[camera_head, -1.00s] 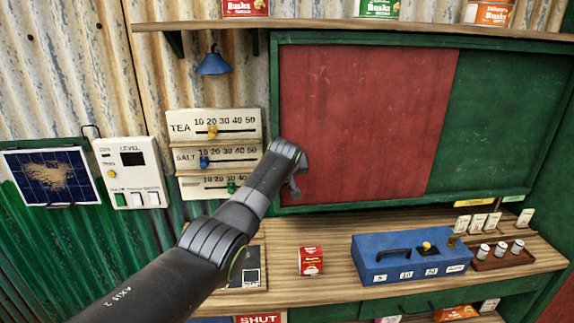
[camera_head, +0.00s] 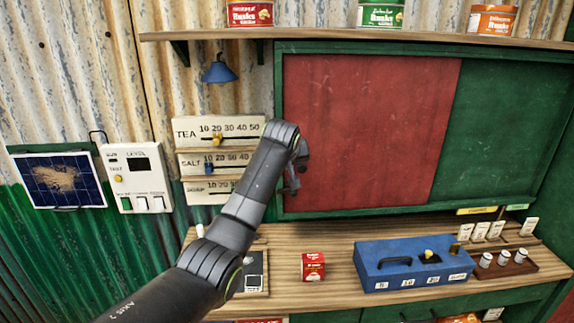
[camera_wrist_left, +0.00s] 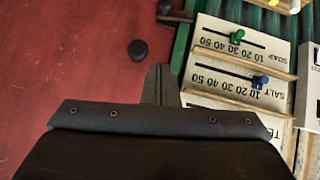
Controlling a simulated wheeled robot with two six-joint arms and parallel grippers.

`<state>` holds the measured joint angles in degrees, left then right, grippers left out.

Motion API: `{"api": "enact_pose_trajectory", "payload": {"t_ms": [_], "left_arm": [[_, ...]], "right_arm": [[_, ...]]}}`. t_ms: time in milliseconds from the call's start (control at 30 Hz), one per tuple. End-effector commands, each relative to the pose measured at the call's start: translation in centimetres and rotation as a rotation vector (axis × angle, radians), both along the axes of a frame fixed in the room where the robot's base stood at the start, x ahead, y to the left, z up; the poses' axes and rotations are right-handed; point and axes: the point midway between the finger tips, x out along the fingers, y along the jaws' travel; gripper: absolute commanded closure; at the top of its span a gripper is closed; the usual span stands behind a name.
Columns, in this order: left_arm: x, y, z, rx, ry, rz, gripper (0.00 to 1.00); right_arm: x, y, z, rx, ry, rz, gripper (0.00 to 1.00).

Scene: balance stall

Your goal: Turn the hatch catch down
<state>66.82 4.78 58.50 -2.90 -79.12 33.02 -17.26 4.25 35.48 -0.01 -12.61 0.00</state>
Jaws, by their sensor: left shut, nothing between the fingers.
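The hatch's red panel (camera_head: 370,130) fills the left of the green frame, beside a green panel. My left gripper (camera_head: 292,188) is at the panel's lower left edge, its fingers shut and empty. In the left wrist view, the shut fingers (camera_wrist_left: 157,84) show against the panel edge. That view also shows a round black knob (camera_wrist_left: 138,49) on the red panel. A dark bar (camera_wrist_left: 174,13), which looks like the catch, lies across the panel edge and frame, apart from the fingers. In the head view, my gripper seems to hide the bar. My right gripper is not in view.
Slider boards (camera_head: 218,130) marked tea, salt and soap hang left of the hatch, close to my left arm. Below is a wooden counter (camera_head: 335,292) with a red box (camera_head: 313,266) and a blue case (camera_head: 412,262). A shelf (camera_head: 400,38) runs above.

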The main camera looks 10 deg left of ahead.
Motion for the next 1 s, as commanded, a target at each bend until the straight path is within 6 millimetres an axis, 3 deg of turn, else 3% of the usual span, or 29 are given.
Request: {"api": "enact_pose_trajectory", "payload": {"t_ms": [300,733,867,1000], "left_arm": [[-2.2,-0.1,1.9,0.0,0.0,0.0,1.0],[-2.4,-0.1,2.2,0.0,0.002,0.0,1.0],[-2.9,0.4,0.4,0.004,0.016,-0.003,1.0],[-4.8,2.3,-4.9,0.018,0.056,-0.014,1.0]], "right_arm": [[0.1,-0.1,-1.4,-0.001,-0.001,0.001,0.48],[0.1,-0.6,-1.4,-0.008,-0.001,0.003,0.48],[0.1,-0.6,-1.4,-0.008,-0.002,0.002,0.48],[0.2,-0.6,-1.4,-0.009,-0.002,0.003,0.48]]}}
